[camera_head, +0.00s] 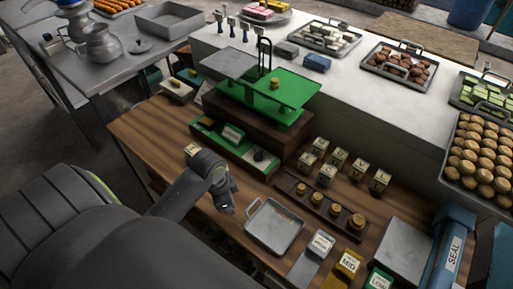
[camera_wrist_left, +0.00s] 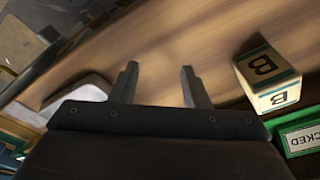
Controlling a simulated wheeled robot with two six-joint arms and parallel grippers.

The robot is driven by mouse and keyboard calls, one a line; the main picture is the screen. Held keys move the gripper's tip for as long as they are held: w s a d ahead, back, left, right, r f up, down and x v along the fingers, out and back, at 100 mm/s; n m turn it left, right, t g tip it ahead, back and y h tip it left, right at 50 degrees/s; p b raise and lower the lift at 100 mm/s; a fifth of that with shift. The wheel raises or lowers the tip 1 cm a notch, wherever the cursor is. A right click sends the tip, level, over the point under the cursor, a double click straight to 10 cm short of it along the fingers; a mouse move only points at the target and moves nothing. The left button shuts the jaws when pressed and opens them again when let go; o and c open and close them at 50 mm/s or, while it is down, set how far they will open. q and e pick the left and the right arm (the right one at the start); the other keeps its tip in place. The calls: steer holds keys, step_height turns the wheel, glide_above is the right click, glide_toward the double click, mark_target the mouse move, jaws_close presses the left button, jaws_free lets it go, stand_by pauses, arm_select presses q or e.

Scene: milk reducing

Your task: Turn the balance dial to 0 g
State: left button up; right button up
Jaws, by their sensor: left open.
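The green balance (camera_head: 265,88) stands on a dark brown base, with a grey pan (camera_head: 229,64) on the left and a green pan (camera_head: 285,88) on the right carrying a small brass weight (camera_head: 274,83). A low green panel (camera_head: 217,139) lies in front of it, with a brass knob (camera_head: 208,122), a label (camera_head: 232,134) and a small dark knob (camera_head: 259,155) that looks like a dial; its setting is unreadable. My left gripper (camera_head: 227,208) is open and empty over the wooden table, in front of the panel. Its spread fingers show in the left wrist view (camera_wrist_left: 160,75). My right gripper is out of view.
A lettered block (camera_wrist_left: 265,78) and a green-framed label (camera_wrist_left: 302,135) lie right of the fingers in the wrist view. A metal tray (camera_head: 273,227), several lettered blocks (camera_head: 339,157) and a brass-weight rack (camera_head: 318,203) stand to the right in the head view.

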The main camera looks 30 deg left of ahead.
arm_select(q)
steer(key=w+a+r+m, duration=0.1)
steer(key=w, duration=0.1)
steer(key=w+r+m, duration=0.1)
steer(key=w, duration=0.1)
steer(key=w+a+r+m, duration=0.1)
steer(key=w, duration=0.1)
steer(key=shift+w+a+g+h, duration=0.3)
steer(key=shift+w+g+h, duration=0.1)
steer(key=w+a+r+m+h, duration=0.1)
steer(key=w+a+r+m, duration=0.15)
steer(key=w+r, duration=0.2)
steer(key=w+a+r+m+g+h, duration=0.1)
steer(key=w+a+r+m, duration=0.15)
steer(key=r, duration=0.35)
steer(key=w+a+r+m+h, duration=0.1)
steer(key=w+r+m, duration=0.2)
steer(key=w+r, duration=0.25)
steer(key=b, duration=1.1)
glide_toward(258, 153)
steer(key=x, duration=0.5)
steer(key=shift+f, duration=0.15)
steer(key=shift+p+x, duration=0.3)
steer(key=shift+x, duration=0.5)
steer(key=shift+d+f, duration=0.35)
steer(key=shift+f, duration=0.25)
steer(key=shift+c, duration=0.4)
